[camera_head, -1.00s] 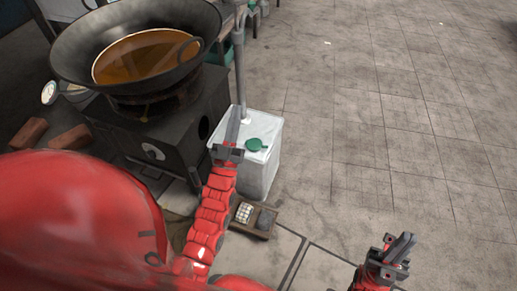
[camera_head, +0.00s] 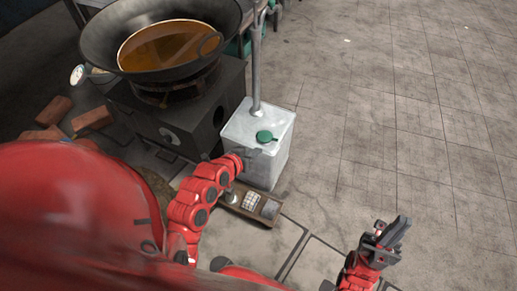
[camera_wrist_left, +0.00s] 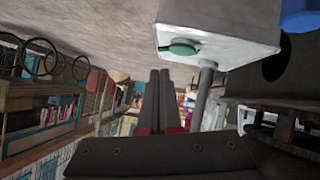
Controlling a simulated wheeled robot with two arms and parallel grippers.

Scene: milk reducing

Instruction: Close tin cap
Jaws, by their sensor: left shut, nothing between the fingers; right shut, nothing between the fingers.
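The tin (camera_head: 268,165) is a pale, box-shaped can standing on the floor beside the stove. Its green round cap (camera_head: 265,136) is on the top face; I cannot tell whether it is fully seated. In the left wrist view the tin (camera_wrist_left: 235,22) appears upside down, with the cap (camera_wrist_left: 180,48) on its face. My left gripper (camera_head: 256,155) is shut and empty, at the tin's near side, below the cap in the picture. Its two fingers (camera_wrist_left: 158,80) lie together in the left wrist view, apart from the cap. My right gripper (camera_head: 393,235) is shut and empty over the floor at lower right.
A grey pipe (camera_head: 255,65) rises from the tin's top. A large wok (camera_head: 165,45) of orange liquid sits on the dark stove (camera_head: 180,120) to the left. A small wooden tray (camera_head: 252,205) lies before the tin. The tiled floor at right is clear.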

